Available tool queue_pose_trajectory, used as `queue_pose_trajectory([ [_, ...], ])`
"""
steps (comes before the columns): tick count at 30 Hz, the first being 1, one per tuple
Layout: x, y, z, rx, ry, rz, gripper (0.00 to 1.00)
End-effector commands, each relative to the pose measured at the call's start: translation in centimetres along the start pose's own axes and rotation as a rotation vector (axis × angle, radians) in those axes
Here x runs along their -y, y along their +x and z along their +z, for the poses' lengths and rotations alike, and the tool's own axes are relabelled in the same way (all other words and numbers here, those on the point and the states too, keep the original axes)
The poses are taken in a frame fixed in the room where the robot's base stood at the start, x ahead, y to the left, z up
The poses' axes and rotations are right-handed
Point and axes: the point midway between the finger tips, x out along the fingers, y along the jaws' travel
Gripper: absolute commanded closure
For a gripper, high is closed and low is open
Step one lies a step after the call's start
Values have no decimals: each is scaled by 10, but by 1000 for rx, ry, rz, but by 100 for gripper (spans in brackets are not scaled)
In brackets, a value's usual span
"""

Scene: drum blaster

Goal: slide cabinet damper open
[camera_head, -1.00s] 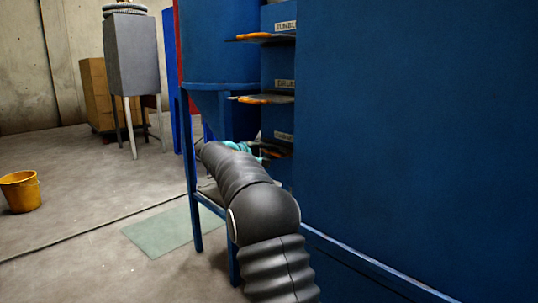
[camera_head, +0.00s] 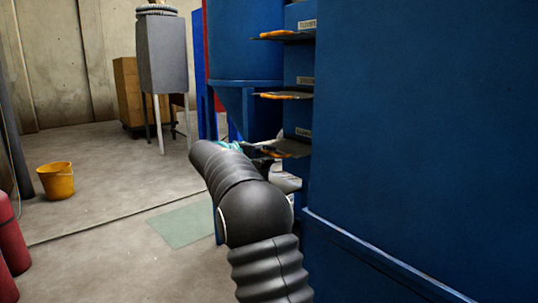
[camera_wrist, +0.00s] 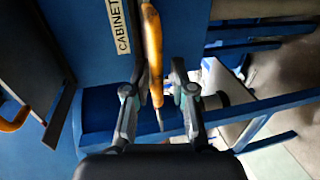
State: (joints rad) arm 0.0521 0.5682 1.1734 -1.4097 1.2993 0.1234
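The cabinet damper is the lowest of three dark sliding plates on the blue machine. Its plate (camera_head: 288,147) sticks out below a small label (camera_head: 303,132) in the head view. In the wrist view the label (camera_wrist: 119,27) reads CABINET, and beside it the damper's orange handle edge (camera_wrist: 153,45) runs down between my fingers. In the head view my arm hides most of the gripper.
Two more damper plates with orange edges, a top one (camera_head: 285,35) and a middle one (camera_head: 288,95), stick out above. A large blue panel (camera_head: 430,130) fills the right. A yellow bucket (camera_head: 57,180) and red cylinders (camera_head: 10,235) stand left. The floor between is mostly clear.

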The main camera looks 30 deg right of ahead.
Motion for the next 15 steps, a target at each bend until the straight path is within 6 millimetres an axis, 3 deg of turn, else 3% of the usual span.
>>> queue_pose_trajectory([
  [9, -2, 7, 4, 9, 2, 2, 63],
  [15, -2, -8, 3, 6, 2, 2, 63],
])
